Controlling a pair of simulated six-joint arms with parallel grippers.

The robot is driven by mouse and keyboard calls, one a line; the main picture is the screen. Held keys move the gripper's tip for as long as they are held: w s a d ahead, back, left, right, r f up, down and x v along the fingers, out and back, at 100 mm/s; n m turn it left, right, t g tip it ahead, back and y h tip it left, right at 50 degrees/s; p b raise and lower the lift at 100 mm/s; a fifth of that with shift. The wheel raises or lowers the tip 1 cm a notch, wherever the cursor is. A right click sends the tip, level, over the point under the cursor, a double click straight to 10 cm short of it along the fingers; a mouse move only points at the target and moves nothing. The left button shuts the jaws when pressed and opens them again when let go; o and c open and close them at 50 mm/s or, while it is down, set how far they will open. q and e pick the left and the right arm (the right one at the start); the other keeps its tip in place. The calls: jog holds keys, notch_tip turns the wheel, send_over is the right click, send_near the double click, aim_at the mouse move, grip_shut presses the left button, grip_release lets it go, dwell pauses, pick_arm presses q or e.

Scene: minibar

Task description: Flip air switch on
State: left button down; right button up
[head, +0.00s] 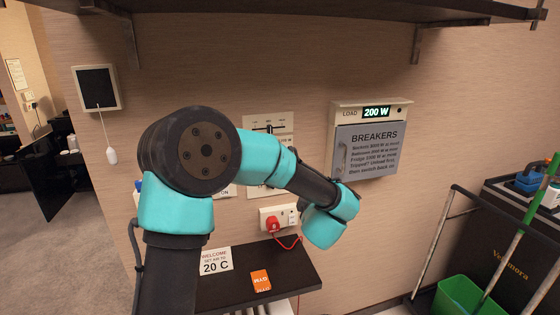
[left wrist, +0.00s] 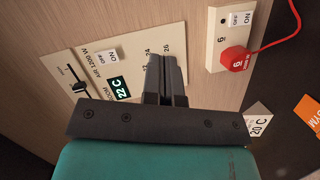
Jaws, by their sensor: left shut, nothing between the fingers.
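The white air panel (left wrist: 90,75) is on the wall in the left wrist view, marked "AIR 1200 W". Its air switch (left wrist: 107,57) is a small white rocker with OFF and ON labels; I cannot tell its position. The panel also has a black slider (left wrist: 79,87), a "22 C" display (left wrist: 120,87) and temperature marks from 22 to 26. My left gripper (left wrist: 166,60) is shut and empty, to the right of the switch and over the marks, hiding part of the panel. In the head view, my arm hides its fingers and most of the panel (head: 268,124).
A socket (head: 291,215) with its own switch holds a red plug (head: 272,224) below the panel. A breaker box (head: 372,140) reads 200 W. A dark shelf (head: 285,272) bears a 20 C card (head: 215,261) and an orange card (head: 260,280). A cleaning cart stands right.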

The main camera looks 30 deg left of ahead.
pick_arm(q)
notch_tip(320, 180, up, 9)
jog(key=s+a+n+g+y, duration=0.1)
jog(key=s+a+n+y, duration=0.1)
jog(key=n, duration=0.4)
jog(key=shift+a+g+y, duration=0.3)
jog(key=shift+y, duration=0.6)
jog(key=x, duration=1.4)
jog(key=shift+d, duration=0.1)
